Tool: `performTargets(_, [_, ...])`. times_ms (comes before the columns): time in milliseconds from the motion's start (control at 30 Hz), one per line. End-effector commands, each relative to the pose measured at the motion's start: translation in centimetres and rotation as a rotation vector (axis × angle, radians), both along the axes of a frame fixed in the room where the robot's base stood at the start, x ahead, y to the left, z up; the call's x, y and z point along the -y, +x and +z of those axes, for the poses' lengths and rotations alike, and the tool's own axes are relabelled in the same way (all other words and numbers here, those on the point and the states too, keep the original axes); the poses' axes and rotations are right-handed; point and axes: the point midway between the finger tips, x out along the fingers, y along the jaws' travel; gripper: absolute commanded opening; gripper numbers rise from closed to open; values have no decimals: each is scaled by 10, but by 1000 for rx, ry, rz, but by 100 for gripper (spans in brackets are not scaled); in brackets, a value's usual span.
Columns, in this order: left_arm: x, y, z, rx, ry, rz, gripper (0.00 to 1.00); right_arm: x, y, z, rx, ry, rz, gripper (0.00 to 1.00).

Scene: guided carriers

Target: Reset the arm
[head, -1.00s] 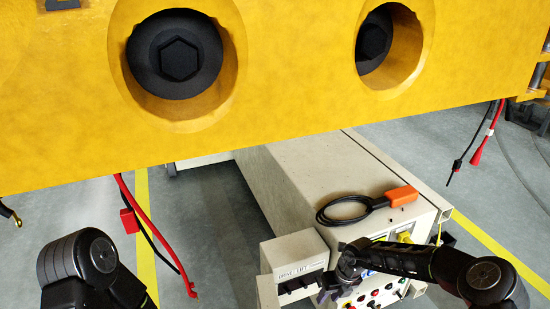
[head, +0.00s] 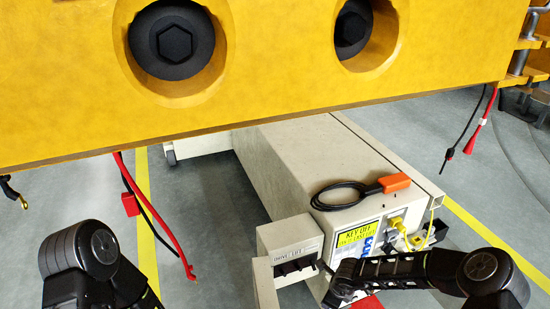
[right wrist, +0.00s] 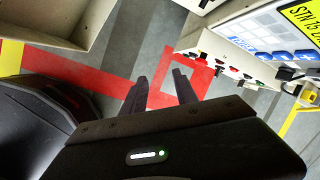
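My right arm comes in from the right in the head view. Its gripper (head: 336,292) is low in front of the beige carrier (head: 300,150). In the right wrist view the two dark fingers of my right gripper (right wrist: 160,90) are apart with nothing between them, above a grey floor with red marking. The carrier's control panel (right wrist: 225,65), with its knobs and buttons, is to the right of the fingers and apart from them. My left arm is folded at the lower left of the head view. Its gripper is not in view.
A large yellow beam (head: 270,70) with two deep bolt holes spans the top. Red and black cables (head: 160,225) hang below it at left and right. A black cable with an orange plug (head: 394,183) lies on the carrier. A grey box (head: 290,245) projects from its front.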

Motion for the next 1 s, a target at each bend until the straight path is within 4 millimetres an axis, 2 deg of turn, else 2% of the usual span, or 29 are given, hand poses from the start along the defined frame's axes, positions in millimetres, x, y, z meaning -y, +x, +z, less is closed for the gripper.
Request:
performTargets(167, [0, 0, 16, 0, 0, 1, 34, -30, -46, 0, 102, -140, 518, 35])
performTargets(267, [0, 0, 28, 0, -1, 1, 34, -59, -94, 5, 163, -197, 903, 35])
performTargets(367, [1, 0, 42, -1, -1, 2, 34, -84, -159, 15, 214, -208, 1286, 35])
performTargets(400, [1, 0, 47, -1, -1, 2, 34, -92, -187, 21, 231, -201, 1429, 35])
performTargets(500, [1, 0, 60, -1, -1, 2, 34, -102, -251, 38, 258, -169, 1708, 35])
performTargets(600, [1, 0, 71, -1, -1, 2, 34, -102, -294, 55, 265, -142, 1870, 35])
performTargets(667, [1, 0, 78, -1, -1, 2, 34, -98, -307, 64, 250, -141, 1912, 35])
performTargets(767, [1, 0, 82, -1, -1, 2, 34, -98, -303, 70, 251, -162, 1930, 35])
performTargets(1000, [1, 0, 79, -1, -1, 1, 34, -100, -302, 68, 253, -163, 1931, 35])
